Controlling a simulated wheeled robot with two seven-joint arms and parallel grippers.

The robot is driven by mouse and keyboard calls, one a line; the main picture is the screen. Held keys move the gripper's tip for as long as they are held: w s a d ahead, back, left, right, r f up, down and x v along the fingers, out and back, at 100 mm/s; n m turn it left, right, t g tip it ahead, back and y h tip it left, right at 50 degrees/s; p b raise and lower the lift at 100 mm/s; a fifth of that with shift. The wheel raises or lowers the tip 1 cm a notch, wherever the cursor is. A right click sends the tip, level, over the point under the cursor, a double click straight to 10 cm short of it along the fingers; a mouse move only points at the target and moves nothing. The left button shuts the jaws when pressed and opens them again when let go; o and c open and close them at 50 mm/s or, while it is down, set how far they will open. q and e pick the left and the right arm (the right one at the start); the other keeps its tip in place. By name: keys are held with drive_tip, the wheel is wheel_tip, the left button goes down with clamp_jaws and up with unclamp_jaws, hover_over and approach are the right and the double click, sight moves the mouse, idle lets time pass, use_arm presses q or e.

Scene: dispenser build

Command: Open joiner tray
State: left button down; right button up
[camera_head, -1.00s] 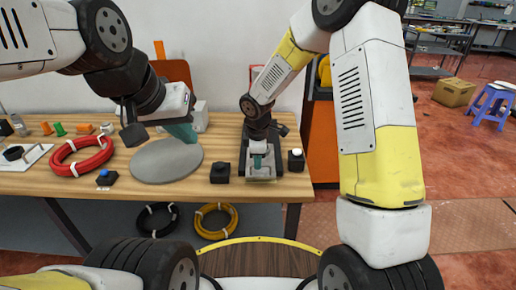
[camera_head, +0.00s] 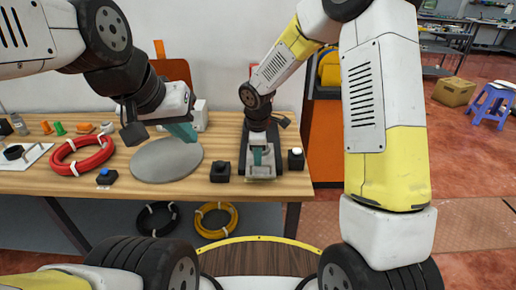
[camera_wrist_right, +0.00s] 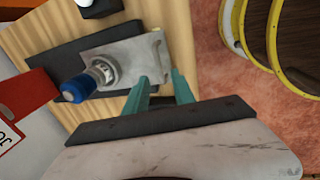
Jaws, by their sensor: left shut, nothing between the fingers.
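The joiner tray (camera_head: 262,173) is a light grey plate at the front of a dark machine base on the table. In the right wrist view the tray (camera_wrist_right: 125,55) has a raised handle-like end. A blue-ended part in a metal ring (camera_wrist_right: 75,90) sits beside it. My right gripper (camera_head: 260,157) is over the tray, pointing down. In its wrist view the teal fingers (camera_wrist_right: 161,84) are apart and empty, with the tips near the tray's edge; I cannot tell whether they touch it. My left gripper (camera_head: 183,131) is shut and empty above the grey round disc.
A black block with a dark button (camera_head: 220,173) stands left of the base, and one with a white button (camera_head: 296,159) stands right. The grey disc (camera_head: 166,161) and a red cable coil (camera_head: 82,156) lie further left. The table's front edge is close to the tray.

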drive_tip(key=r, duration=0.2)
drive_tip(key=s+r, duration=0.1)
drive_tip(key=r, duration=0.1)
drive_tip(key=shift+r, duration=0.4)
drive_tip(key=s+d+r+m+t, duration=0.2)
drive_tip(key=s+d+r+m, duration=0.7)
drive_tip(key=r, duration=0.4)
drive_tip(key=s+d+r+m+t+y, duration=0.1)
drive_tip(key=s+d+r+m, duration=0.1)
drive_tip(key=s, duration=0.4)
drive_tip(key=s+d+r+m+t+y, duration=0.1)
drive_tip(key=s+d+r+m, duration=0.2)
drive_tip(key=s+m, duration=0.3)
drive_tip(key=shift+s+d+r, duration=0.2)
drive_tip(key=shift+s+d, duration=0.2)
drive_tip(key=shift+s, duration=0.35)
